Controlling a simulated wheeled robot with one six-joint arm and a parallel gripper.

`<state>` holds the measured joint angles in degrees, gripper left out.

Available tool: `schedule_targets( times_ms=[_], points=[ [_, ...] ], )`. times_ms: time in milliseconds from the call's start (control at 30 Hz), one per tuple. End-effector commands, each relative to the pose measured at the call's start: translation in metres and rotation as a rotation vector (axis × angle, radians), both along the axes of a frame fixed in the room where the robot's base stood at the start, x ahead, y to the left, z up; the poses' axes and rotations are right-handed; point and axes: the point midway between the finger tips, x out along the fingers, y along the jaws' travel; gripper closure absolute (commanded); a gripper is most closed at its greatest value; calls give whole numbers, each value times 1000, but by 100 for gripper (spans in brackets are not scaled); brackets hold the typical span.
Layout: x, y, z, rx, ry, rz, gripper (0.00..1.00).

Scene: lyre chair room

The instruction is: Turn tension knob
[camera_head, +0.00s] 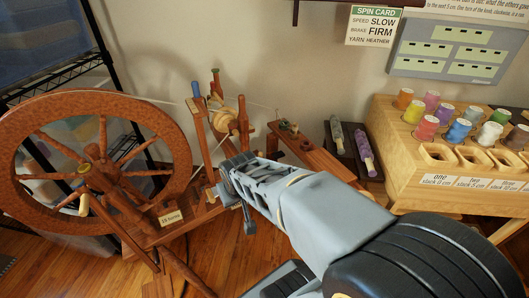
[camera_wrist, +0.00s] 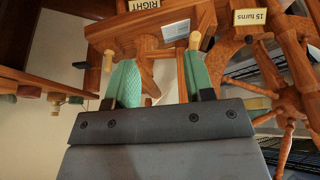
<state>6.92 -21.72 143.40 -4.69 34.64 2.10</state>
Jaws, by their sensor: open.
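The spinning wheel has a large reddish wooden drive wheel (camera_head: 95,160) at the left of the head view. In the wrist view, my gripper (camera_wrist: 160,58) is open, its two green-padded fingers apart with nothing clasped between them. A pale wooden knob (camera_wrist: 195,40) shows at the right fingertip, and another pale peg end (camera_wrist: 108,60) shows beside the left one. I cannot tell which is the tension knob, or whether a finger touches either. A wooden part with a small label (camera_wrist: 176,31) lies beyond the fingers. In the head view my arm hides the fingertips and nearby parts.
A "15 turns" tag (camera_head: 170,217) is on the wheel's base.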

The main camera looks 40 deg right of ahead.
Motion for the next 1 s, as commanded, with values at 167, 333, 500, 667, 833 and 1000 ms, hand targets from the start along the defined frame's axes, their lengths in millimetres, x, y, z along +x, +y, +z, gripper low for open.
schedule_targets(
  times_ms=[167, 333, 500, 667, 833, 1000],
  points=[
    [47, -74, -31, -85, -237, -119, 52],
    [68, -132, -48, -124, -459, -173, 52],
    [73, -166, -58, -130, -629, -193, 52],
    [73, -179, -62, -122, -723, -194, 52],
    [86, -186, -69, -117, -758, -189, 52],
    [113, -194, -82, -117, -760, -188, 52]
  ],
)
